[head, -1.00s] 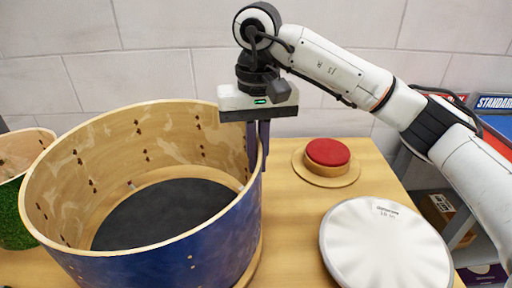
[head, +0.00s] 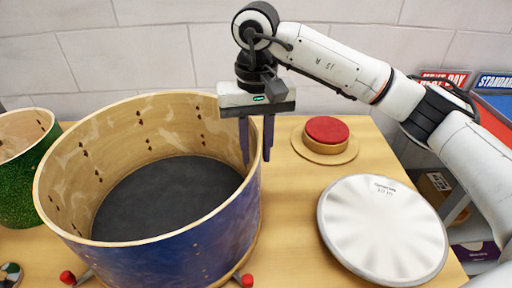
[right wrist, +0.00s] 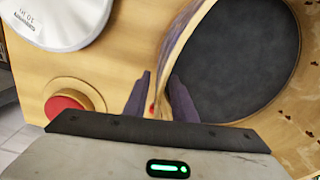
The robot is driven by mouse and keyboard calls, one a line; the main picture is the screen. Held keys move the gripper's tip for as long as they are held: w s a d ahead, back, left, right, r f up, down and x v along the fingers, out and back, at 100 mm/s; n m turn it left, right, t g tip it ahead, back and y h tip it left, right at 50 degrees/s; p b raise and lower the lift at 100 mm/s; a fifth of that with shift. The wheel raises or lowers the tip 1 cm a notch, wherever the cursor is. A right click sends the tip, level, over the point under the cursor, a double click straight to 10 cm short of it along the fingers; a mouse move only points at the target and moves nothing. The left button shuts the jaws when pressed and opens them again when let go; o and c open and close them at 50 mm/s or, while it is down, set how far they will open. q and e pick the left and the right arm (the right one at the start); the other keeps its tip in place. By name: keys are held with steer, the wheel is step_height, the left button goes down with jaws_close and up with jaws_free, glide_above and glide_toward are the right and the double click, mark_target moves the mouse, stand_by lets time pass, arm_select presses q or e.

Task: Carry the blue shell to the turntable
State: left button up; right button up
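The blue shell (head: 170,255) is a large upright open drum cylinder with a bare wood inside, at left-centre in the head view. A dark round surface (head: 165,195) shows through its open middle; I cannot tell if this is the turntable. Red-tipped feet (head: 247,280) stick out beneath the shell. My right gripper (head: 255,150) is above the shell's right rim, fingers apart, one inside the wall and one outside. In the right wrist view the wall (right wrist: 185,40) passes between the fingers (right wrist: 160,100), with a gap beside it. My left gripper is not in view.
A red pad (head: 327,130) on a wooden disc (head: 325,155) stands right of the shell. A white drumhead (head: 383,230) lies at the front right. A green glittery drum (head: 18,195) stands at the left. Boxes (head: 445,78) are beyond the table's right edge.

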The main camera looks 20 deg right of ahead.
step_height(320, 180, up, 12)
steer(key=shift+r+p, duration=0.1)
steer(key=shift+p, duration=0.45)
stand_by(0.4)
